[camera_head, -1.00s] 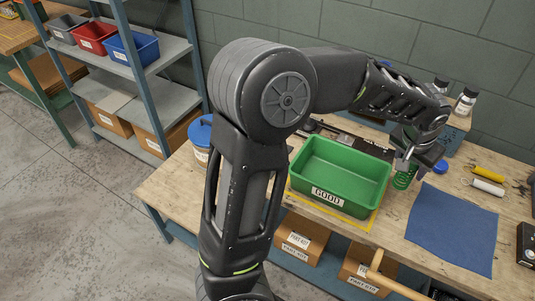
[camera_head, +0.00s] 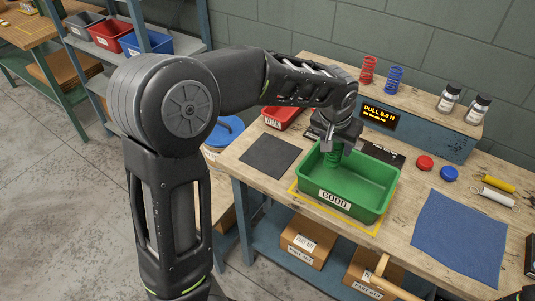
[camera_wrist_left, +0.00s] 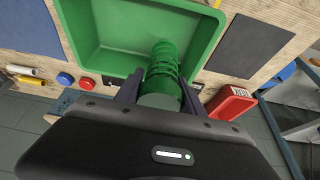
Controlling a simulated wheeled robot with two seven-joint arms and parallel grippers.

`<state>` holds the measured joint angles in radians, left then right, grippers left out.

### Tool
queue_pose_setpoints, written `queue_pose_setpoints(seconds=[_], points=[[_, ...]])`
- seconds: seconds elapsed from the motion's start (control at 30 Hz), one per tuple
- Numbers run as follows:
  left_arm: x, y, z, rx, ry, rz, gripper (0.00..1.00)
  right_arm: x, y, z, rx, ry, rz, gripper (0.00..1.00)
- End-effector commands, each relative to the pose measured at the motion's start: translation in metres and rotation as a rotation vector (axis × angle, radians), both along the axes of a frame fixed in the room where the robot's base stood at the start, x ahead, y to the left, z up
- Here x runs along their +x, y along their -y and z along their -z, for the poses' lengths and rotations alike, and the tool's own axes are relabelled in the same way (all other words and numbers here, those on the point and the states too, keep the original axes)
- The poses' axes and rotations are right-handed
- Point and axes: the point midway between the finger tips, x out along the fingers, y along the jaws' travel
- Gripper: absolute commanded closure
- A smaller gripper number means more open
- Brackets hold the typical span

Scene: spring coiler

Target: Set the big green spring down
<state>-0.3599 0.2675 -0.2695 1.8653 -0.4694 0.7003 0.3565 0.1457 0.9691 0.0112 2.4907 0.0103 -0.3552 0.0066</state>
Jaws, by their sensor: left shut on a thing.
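The big green spring (camera_head: 333,159) hangs below my left gripper (camera_head: 335,148), over the left part of the green bin marked GOOD (camera_head: 335,197). In the left wrist view my left gripper (camera_wrist_left: 160,95) is shut on the spring (camera_wrist_left: 163,66), with one dark finger on each side. The spring's free end points into the bin (camera_wrist_left: 85,30). I cannot tell whether it touches the bin floor. The bin looks otherwise empty.
A red bin (camera_head: 283,115) and a dark mat (camera_head: 267,156) are left of the green bin. A blue cloth (camera_head: 460,238) lies to the right. A red spring (camera_head: 368,69) and a blue spring (camera_head: 394,80) stand on the rear shelf, near a PULL display (camera_head: 379,116).

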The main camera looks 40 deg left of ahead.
Motion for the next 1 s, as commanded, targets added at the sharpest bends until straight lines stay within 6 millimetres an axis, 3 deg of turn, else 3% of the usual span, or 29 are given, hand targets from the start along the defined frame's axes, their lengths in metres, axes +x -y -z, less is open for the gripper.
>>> queue_pose_setpoints(seconds=[0.13, 0.27, 0.5, 0.63, 0.8, 1.0], points=[[0.006, -0.019, 0.002, -0.001, 0.002, -0.023, 1.00, 0.001, 0.000, 0.008, 0.002, 0.003, 0.000, 0.64], [0.015, -0.058, 0.003, -0.001, 0.000, -0.066, 1.00, 0.002, -0.001, 0.019, 0.004, 0.007, -0.002, 0.64], [0.019, -0.167, 0.000, -0.001, 0.000, -0.168, 1.00, 0.005, -0.002, 0.047, 0.011, 0.016, -0.004, 0.64], [0.012, -0.215, -0.006, 0.001, 0.001, -0.205, 1.00, 0.007, -0.003, 0.056, 0.014, 0.021, -0.006, 0.64], [0.007, -0.239, -0.012, 0.001, 0.003, -0.220, 1.00, 0.008, -0.004, 0.058, 0.016, 0.024, -0.007, 0.64], [0.007, -0.239, -0.013, 0.001, 0.002, -0.219, 1.00, 0.008, -0.003, 0.057, 0.016, 0.024, -0.007, 0.64]])
